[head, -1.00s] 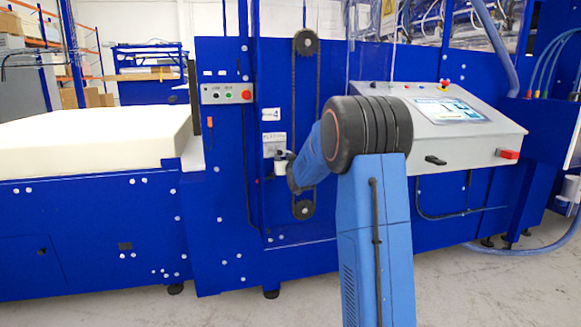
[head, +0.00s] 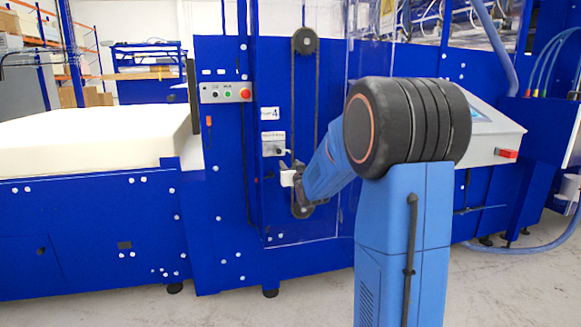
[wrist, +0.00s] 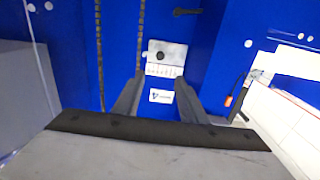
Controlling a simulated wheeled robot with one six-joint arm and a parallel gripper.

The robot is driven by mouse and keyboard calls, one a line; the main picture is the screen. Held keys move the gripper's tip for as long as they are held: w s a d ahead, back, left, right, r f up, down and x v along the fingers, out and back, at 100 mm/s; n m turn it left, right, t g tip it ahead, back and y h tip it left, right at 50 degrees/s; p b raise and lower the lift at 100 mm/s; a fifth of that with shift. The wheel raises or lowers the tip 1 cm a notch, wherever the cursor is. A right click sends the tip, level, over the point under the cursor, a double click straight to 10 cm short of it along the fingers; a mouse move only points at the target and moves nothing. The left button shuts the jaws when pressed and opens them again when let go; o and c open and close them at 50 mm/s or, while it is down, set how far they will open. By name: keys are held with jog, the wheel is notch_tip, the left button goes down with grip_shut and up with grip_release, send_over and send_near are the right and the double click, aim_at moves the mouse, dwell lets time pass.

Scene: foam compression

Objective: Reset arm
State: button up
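My gripper (head: 287,172) is at the end of my blue arm (head: 335,165), in front of the blue machine's front panel, just below a small grey plate (head: 273,144). In the wrist view my gripper (wrist: 159,82) has its two dark fingers spread apart with nothing held between them. Beyond the fingers I see the grey plate (wrist: 166,55) with a dark round knob and a white label (wrist: 161,96) on the blue panel. I cannot tell how far the fingertips are from the panel. My arm's large black joint hides part of the control console.
A white foam block (head: 95,138) lies on the blue bed at left. A button box (head: 226,92) and a vertical chain with sprockets (head: 304,41) are on the machine. The grey console (head: 488,140) is at right. Grey floor (head: 225,308) is clear in front.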

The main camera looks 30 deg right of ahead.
dwell(0.3)
jog(key=s+a+f+n+g+y, duration=0.1)
jog(key=s+a+f+g, duration=0.15)
jog(key=s+a, duration=0.65)
jog(key=s+a+f+g+y, duration=0.1)
jog(key=s+a+g+y, duration=0.15)
jog(key=s+a, duration=0.55)
jog(key=s+a+f+g, duration=0.2)
jog(key=s+f, duration=0.1)
jog(key=s, duration=0.8)
jog(key=s+a+f+n+g+y, duration=0.1)
jog(key=s+a+f+g, duration=0.2)
jog(key=s, duration=0.8)
jog(key=s+a+f+n+g, duration=0.1)
jog(key=s+a+f+g, duration=0.1)
jog(key=s, duration=0.8)
notch_tip(320, 180, down, 2)
jog(key=shift+s+a+g, duration=0.3)
jog(key=shift+s+a, duration=0.1)
jog(key=shift+a, duration=0.2)
jog(key=shift+y, duration=0.25)
jog(key=shift+c, duration=0.3)
